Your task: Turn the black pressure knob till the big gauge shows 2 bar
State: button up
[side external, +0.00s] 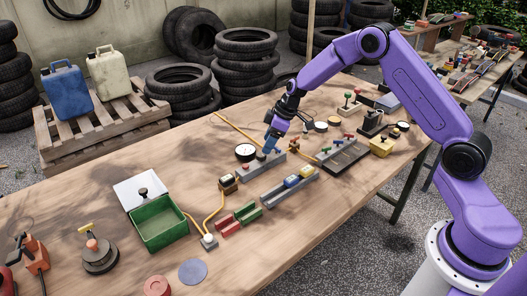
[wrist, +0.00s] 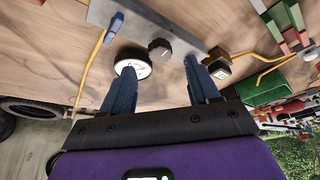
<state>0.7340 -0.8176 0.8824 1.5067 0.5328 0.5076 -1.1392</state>
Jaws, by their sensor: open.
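The black pressure knob (wrist: 159,48) is round and ridged, on a long grey block (wrist: 182,34). The big gauge (wrist: 132,62) has a white face and sits beside the knob; it also shows in the side view (side external: 245,151). Its needle is too small to read. My gripper (wrist: 160,66) is open with two blue fingers, one overlapping the gauge's edge in the wrist view, the other right of the knob. Nothing is between the fingers. In the side view my gripper (side external: 269,148) is just above the grey block (side external: 257,167) and hides the knob.
A blue handle (wrist: 114,24) lies at the block's far end, with a yellow hose beside it. A small dark-and-wood box gauge (side external: 228,183) stands near the block's left end. A grey rail with blue and yellow pieces (side external: 290,187) lies in front.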

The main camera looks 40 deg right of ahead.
aim_at(264, 155)
jog(key=shift+x, duration=2.45)
jog(key=c, duration=1)
